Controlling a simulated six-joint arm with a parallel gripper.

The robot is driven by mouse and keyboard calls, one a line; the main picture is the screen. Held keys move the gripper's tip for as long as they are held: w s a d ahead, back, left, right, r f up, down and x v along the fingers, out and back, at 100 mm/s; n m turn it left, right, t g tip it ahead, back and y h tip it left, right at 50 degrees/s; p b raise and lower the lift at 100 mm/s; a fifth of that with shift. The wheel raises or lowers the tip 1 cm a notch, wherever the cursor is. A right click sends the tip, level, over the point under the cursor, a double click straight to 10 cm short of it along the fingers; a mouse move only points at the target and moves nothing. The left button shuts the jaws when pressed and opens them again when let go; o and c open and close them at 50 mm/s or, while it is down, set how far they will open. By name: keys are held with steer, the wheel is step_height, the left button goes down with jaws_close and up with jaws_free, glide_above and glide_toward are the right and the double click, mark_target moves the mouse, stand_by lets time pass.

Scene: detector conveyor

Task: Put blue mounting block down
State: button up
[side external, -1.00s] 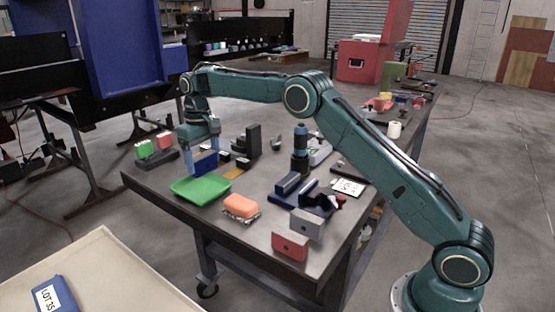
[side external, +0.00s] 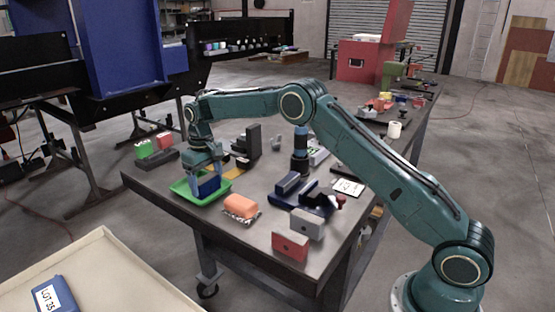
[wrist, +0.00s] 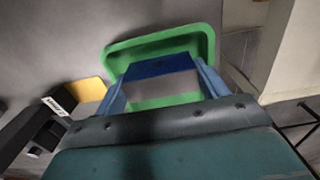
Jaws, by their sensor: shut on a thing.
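The blue mounting block (side external: 208,187) is between the fingers of my gripper (side external: 206,184), which is shut on it. The block is over the green tray (side external: 182,191) near the table's left front edge, low and within its rim in the side view. I cannot tell whether it touches the tray floor. In the wrist view the block (wrist: 160,67) spans between the two blue fingers of my gripper (wrist: 160,76), with the green tray's rim (wrist: 205,38) around it.
An orange sponge-like block (side external: 240,206) lies right of the tray. Green and red blocks in a dark holder (side external: 165,158) stand behind left. A dark upright bracket (side external: 252,142) and a yellow piece (wrist: 88,90) are close by. Grey and red blocks (side external: 290,245) sit at the front right.

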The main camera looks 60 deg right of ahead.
mark_target(206, 178)
steer(key=shift+f, duration=0.1)
steer(key=o, duration=0.9)
step_height(206, 178, up, 12)
stand_by(0.6)
stand_by(0.5)
